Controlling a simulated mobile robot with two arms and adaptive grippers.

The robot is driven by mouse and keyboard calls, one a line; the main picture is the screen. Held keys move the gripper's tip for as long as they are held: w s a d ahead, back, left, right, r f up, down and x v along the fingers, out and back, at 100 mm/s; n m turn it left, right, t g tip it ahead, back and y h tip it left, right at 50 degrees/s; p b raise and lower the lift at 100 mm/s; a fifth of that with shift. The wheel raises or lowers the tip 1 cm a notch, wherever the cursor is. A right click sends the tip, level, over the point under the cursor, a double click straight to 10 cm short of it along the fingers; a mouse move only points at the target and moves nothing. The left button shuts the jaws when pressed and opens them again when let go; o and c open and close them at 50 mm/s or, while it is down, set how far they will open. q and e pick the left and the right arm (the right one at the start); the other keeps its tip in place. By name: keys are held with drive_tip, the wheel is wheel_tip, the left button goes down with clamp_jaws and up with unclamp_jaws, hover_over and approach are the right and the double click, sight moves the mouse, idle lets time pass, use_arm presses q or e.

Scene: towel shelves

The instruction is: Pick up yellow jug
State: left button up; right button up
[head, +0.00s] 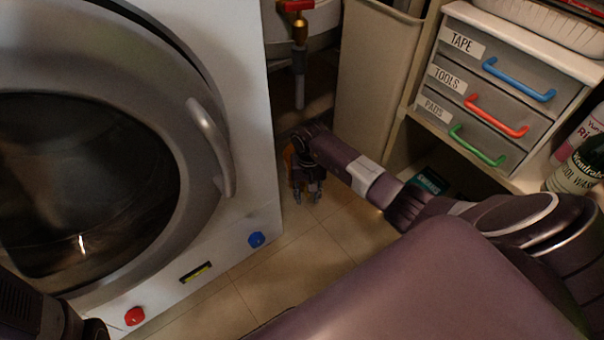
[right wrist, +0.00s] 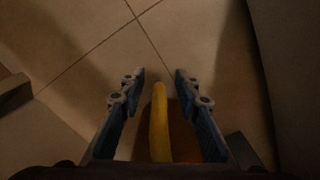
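The yellow jug (head: 289,160) shows in the head view only as a small orange-yellow patch beside the washing machine, mostly hidden behind my right gripper (head: 308,195). In the right wrist view, a narrow yellow part of the jug (right wrist: 159,122), which looks like its handle, lies between the two fingers of the right gripper (right wrist: 160,76). Those fingers are spread, with a gap on both sides of the yellow part. The rest of the jug is dim or hidden. Part of my left arm shows at the lower left of the head view, but its fingers do not.
A washing machine (head: 232,100) stands close on the left. A beige panel (head: 373,75) and a shelf unit with labelled drawers (head: 510,105) stand to the right. A pipe with a red-handled valve (head: 298,30) hangs behind. The tiled floor (head: 290,265) in front is clear.

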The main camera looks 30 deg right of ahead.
clamp_jaws()
